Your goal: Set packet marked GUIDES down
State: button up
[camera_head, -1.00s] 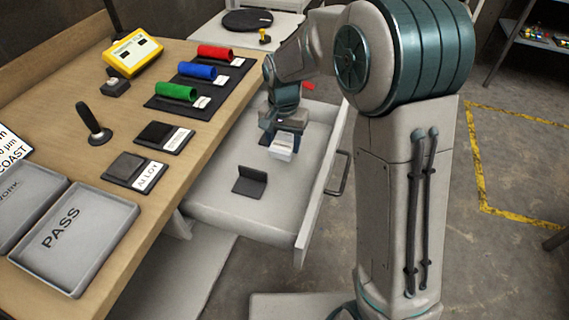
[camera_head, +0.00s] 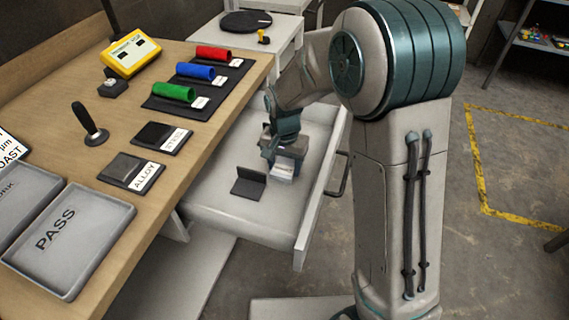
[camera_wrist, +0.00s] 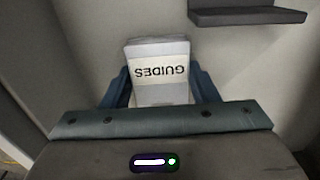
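The packet marked GUIDES (camera_wrist: 160,72) is a white and pale grey block with black lettering, upside down in the wrist view. It sits between the two blue fingers of my gripper (camera_wrist: 160,88), which are closed against its sides. In the head view the packet (camera_head: 283,170) shows below my gripper (camera_head: 284,152), inside the open drawer (camera_head: 235,205). Whether its underside touches the drawer floor cannot be told.
A dark angled bracket (camera_head: 249,182) stands in the drawer close to the packet; it also shows in the wrist view (camera_wrist: 247,14). The drawer front (camera_head: 322,195) is at the right. The workbench (camera_head: 195,160) borders the drawer at the left. Drawer floor nearer the camera is clear.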

aim_at(285, 167)
jog(key=o, duration=0.4)
notch_tip(285, 167, up, 12)
jog(key=p, duration=0.2)
jog(key=s+d+n, duration=0.1)
jog(key=s+d, duration=0.3)
jog(key=s, duration=0.2)
jog(key=s+d+r+n+t, duration=0.1)
jog(key=s+d, duration=0.4)
jog(key=s, duration=0.1)
jog(key=s+d+r+n+t, duration=0.1)
jog(key=s+d+n, duration=0.1)
jog(key=s+d, duration=0.3)
jog(key=shift+s+r, duration=0.15)
jog(key=shift+s, duration=0.75)
